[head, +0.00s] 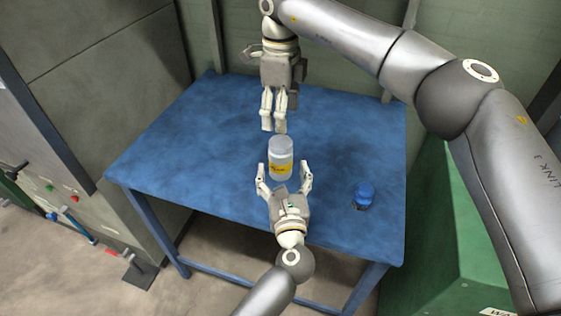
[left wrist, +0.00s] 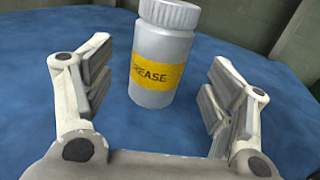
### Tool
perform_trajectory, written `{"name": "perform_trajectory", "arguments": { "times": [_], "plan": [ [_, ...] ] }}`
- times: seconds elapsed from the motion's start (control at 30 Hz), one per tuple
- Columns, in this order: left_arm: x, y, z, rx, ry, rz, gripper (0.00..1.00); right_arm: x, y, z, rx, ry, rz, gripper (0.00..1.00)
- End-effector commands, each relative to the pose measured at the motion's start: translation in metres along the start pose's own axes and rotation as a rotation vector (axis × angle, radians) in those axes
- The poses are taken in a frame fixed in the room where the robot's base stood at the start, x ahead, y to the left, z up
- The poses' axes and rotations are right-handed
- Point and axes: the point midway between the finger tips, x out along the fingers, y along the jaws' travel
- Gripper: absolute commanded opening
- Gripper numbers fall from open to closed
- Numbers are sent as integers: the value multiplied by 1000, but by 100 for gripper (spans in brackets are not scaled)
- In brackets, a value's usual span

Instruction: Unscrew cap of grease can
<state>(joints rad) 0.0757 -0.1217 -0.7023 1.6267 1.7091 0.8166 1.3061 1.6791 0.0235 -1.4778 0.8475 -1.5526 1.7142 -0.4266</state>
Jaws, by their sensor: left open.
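The grease can (head: 280,160) is a pale grey-white jar with a yellow label and a grey-white ribbed cap (head: 280,143). It stands upright on the blue table (head: 190,140). It also shows in the left wrist view (left wrist: 160,55) with "GREASE" partly readable and the cap on top. My left gripper (head: 284,172) is open at the can's near side, one finger to each side; in the left wrist view both fingers (left wrist: 155,85) are apart from the can. My right gripper (head: 273,130) points down just above and behind the can, apart from it. Its jaw gap is seen nearly edge-on.
A small dark jar with a blue top (head: 364,193) stands on the table to the right of the can. A green cabinet (head: 445,240) stands right of the table, and a grey machine (head: 90,130) on the left. The table's left part is clear.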

Motion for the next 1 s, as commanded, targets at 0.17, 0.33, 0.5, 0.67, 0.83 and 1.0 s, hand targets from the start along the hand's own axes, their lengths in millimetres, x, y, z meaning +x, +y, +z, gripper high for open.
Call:
{"name": "perform_trajectory", "arguments": {
  "times": [0.17,0.33,0.5,0.67,0.83,1.0],
  "plan": [
    [26,0,0,1,-1,0,78,0,0,0,0,0,0,66],
    [38,0,0,0,0,1,78,0,0,0,0,0,0,66],
    [42,0,0,0,1,1,78,0,0,0,0,0,0,66],
    [42,0,0,-1,1,1,78,0,0,0,0,0,0,66],
    [41,0,0,0,1,1,60,0,0,0,0,0,0,66],
    [41,0,0,0,1,1,38,0,0,0,0,0,0,66]
  ]
}}
